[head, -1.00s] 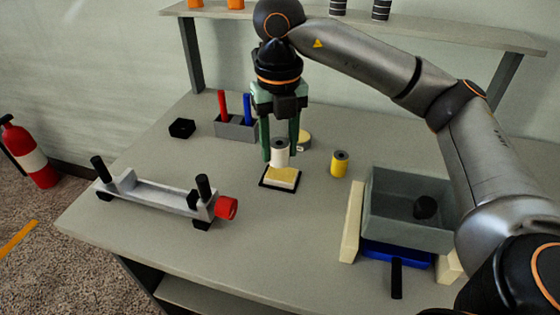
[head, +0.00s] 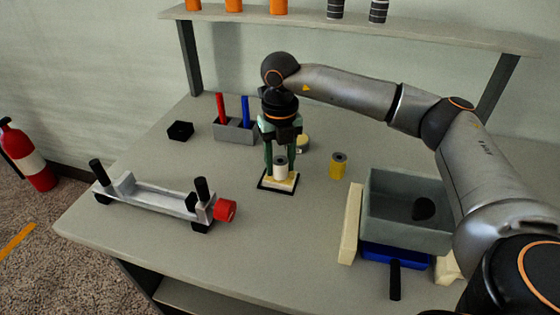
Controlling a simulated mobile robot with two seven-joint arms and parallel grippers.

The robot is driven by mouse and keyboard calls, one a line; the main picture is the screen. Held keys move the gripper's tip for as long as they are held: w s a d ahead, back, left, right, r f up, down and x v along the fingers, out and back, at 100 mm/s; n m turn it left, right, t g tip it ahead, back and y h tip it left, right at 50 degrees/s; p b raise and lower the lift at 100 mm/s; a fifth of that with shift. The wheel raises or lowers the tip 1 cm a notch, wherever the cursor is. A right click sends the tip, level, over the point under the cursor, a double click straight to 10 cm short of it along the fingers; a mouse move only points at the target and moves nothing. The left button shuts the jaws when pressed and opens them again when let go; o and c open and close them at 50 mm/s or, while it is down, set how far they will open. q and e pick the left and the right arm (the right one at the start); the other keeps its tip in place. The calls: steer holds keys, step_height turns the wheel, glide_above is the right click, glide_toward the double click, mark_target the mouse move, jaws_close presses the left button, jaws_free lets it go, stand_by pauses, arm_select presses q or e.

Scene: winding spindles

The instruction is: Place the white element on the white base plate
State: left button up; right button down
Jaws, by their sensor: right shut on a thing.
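The white element (head: 280,171) is a small upright spool with a dark top. My right gripper (head: 281,159) points straight down and is shut on it, with one green finger on each side. The element stands over the middle of the base plate (head: 289,182), a small cream-white square with a black rim. Its lower end appears to meet the plate, but I cannot tell whether it rests there fully. My left gripper is out of view.
A yellow spool (head: 338,165) stands to the right, and another yellowish piece (head: 303,142) sits behind the gripper. A grey bin (head: 400,233) is at the right front, a grey fixture (head: 155,197) at the left. A holder (head: 235,132) with red and blue rods stands behind.

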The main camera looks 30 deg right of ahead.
mark_target(280, 161)
steer(key=shift+f, duration=0.1)
steer(key=shift+c, duration=1.9)
jaws_free()
step_height(280, 161, up, 12)
